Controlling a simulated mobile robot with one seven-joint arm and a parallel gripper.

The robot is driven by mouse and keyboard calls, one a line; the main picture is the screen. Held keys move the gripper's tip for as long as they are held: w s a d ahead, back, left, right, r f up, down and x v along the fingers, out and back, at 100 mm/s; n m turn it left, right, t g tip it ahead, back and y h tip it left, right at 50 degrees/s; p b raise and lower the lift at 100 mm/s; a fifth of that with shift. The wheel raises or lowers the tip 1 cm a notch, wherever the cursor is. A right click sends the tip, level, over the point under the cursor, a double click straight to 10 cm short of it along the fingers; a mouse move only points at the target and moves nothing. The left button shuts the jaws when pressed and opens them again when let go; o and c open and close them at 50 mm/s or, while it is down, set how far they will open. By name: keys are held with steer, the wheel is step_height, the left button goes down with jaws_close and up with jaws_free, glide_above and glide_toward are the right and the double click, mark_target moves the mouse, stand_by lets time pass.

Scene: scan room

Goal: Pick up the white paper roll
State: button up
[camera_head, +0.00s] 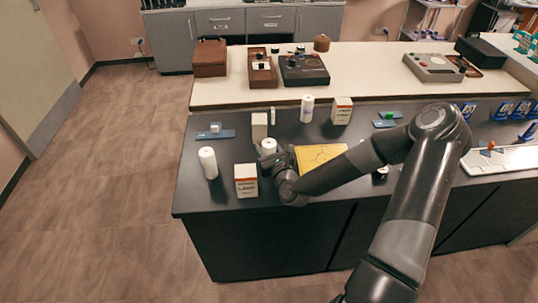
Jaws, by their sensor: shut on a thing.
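My gripper (269,158) is low over the dark counter, at the end of my arm reaching in from the right. It is shut on a white paper roll (269,146), whose pale top shows just above the fingers. The roll looks upright. Its lower part is hidden by the gripper, so I cannot tell whether it touches the counter. Another white roll (208,163) stands upright to the left, apart from the gripper. A third white roll (307,109) stands farther back on the right.
A white box with printing (246,181) stands close in front left of the gripper. A plain pale box (259,127) stands close behind. A yellow pad (319,156) lies to the right. A printed box (341,111) stands farther back. The dark counter's (200,193) front left corner is clear.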

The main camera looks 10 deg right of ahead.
mark_target(269, 139)
steer(key=shift+c, duration=0.7)
steer(key=shift+r, duration=0.45)
steer(key=r, duration=0.3)
steer(key=shift+s+d+r, duration=0.1)
steer(key=shift+d+r, duration=0.2)
steer(key=shift+d, duration=0.1)
steer(key=s+d+r, duration=0.4)
steer(key=d+r, duration=0.2)
steer(key=d, duration=0.4)
steer(key=s+d+r+m+h, duration=0.1)
steer(key=s+d, duration=0.1)
steer(key=d, duration=0.9)
steer(key=s+d+r+h, duration=0.1)
steer(key=s+d, duration=0.2)
steer(key=d, duration=0.7)
steer(key=shift+w+a+f, duration=1.3)
steer(key=shift+w+f, duration=0.1)
steer(key=shift+f, duration=0.45)
steer(key=shift+w+a+f, duration=1.35)
steer(key=shift+w+f, duration=0.05)
steer(key=shift+f, duration=0.5)
steer(key=shift+w+a+f, duration=1.3)
steer(key=shift+w+f, duration=0.1)
steer(key=shift+f, duration=0.45)
steer(key=shift+f, duration=0.15)
